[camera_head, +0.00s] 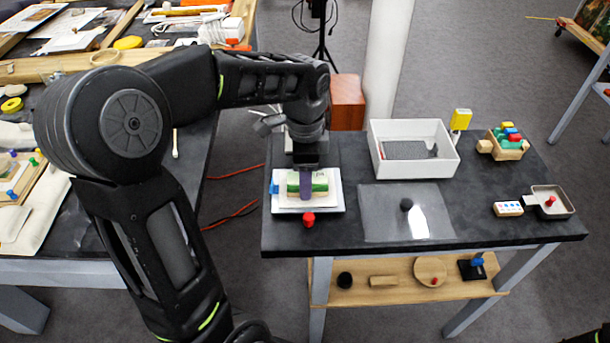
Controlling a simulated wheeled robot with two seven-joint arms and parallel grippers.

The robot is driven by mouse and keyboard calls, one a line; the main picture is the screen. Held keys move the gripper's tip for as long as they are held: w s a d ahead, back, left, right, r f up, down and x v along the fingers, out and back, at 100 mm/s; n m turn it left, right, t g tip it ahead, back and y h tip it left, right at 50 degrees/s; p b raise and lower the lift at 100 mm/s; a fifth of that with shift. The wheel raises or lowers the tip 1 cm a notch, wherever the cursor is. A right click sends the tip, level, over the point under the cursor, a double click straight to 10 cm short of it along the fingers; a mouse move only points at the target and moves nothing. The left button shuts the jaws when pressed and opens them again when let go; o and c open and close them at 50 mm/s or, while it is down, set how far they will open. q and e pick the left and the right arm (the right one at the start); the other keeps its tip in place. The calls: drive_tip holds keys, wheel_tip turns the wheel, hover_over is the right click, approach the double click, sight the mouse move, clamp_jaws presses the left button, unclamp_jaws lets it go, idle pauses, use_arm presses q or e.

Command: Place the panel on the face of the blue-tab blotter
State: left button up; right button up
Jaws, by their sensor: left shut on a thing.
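The blotter (335,203) is a white slab with a blue tab on its left edge, at the left end of the dark table. The panel (321,186), a small cream and green piece, is over the middle of the blotter's face. My left gripper (306,184) points straight down there, shut on the panel, with a purple upright part at its fingers. I cannot tell whether the panel touches the blotter or sits just above it. The gripper hides the panel's middle. My right gripper is not in view.
A red knob (309,219) stands at the blotter's front edge. To the right are a clear sheet (380,222) with a black knob, a white open box (444,167) with a yellow tab, a block tray (507,150) and a small pan (562,207). A shelf is below.

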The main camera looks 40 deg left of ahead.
use_arm(q)
drive_tip(key=o, duration=1.4)
drive_tip(key=shift+f, duration=0.1)
drive_tip(key=shift+c, duration=0.2)
drive_tip(key=shift+r, duration=0.55)
wheel_tip(320, 180, up, 11)
drive_tip(key=p, duration=0.1)
drive_tip(key=shift+r, duration=0.15)
